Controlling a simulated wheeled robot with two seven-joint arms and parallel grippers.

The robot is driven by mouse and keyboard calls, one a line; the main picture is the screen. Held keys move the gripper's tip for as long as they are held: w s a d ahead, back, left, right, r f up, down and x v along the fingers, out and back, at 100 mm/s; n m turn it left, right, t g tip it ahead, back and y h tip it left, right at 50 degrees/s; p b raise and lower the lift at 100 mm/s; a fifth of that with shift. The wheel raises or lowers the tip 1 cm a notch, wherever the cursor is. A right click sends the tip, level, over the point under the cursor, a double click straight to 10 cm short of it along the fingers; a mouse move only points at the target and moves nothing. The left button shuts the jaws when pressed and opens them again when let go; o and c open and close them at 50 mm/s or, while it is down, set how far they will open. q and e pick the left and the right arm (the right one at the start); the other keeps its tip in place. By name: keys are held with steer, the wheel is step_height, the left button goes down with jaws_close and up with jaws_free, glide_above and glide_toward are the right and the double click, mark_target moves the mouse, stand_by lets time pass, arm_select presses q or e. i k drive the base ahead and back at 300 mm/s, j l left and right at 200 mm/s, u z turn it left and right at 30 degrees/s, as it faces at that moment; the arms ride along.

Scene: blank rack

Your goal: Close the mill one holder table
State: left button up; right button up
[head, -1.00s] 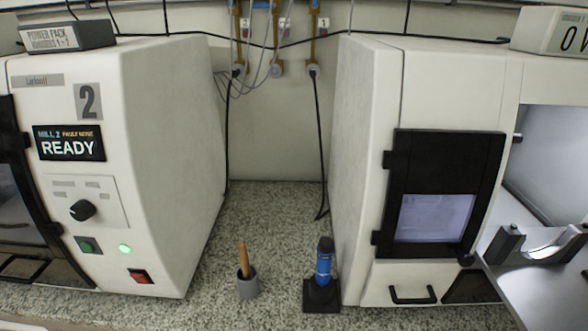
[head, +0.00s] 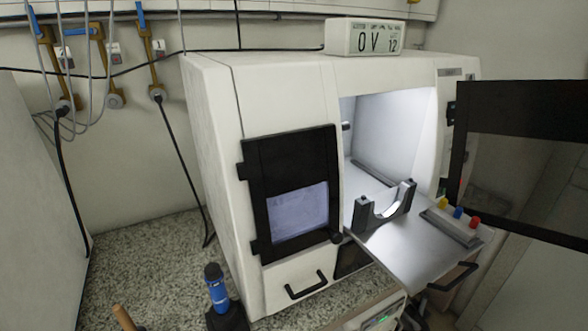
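The mill (head: 220,150) on the right of the counter is a white cabinet with a lit, open chamber (head: 385,130). Its holder table (head: 400,245), a grey metal plate, is slid out of the chamber toward me and sticks out past the front. A black holder with a curved cradle (head: 385,208) stands on it. A small block with yellow, blue and red knobs (head: 455,222) sits at its right side. A black bar handle (head: 453,277) is on the table's front edge. Neither of my grippers is in view.
A black-framed door (head: 515,160) stands swung open at the right of the chamber. A black windowed panel (head: 295,195) is shut on the left front, above a drawer handle (head: 306,285). A blue tool (head: 217,288) in a black stand is on the counter. A display box (head: 363,37) sits on top.

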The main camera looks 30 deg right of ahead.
mark_target(392, 225)
steer(key=z, duration=2.1)
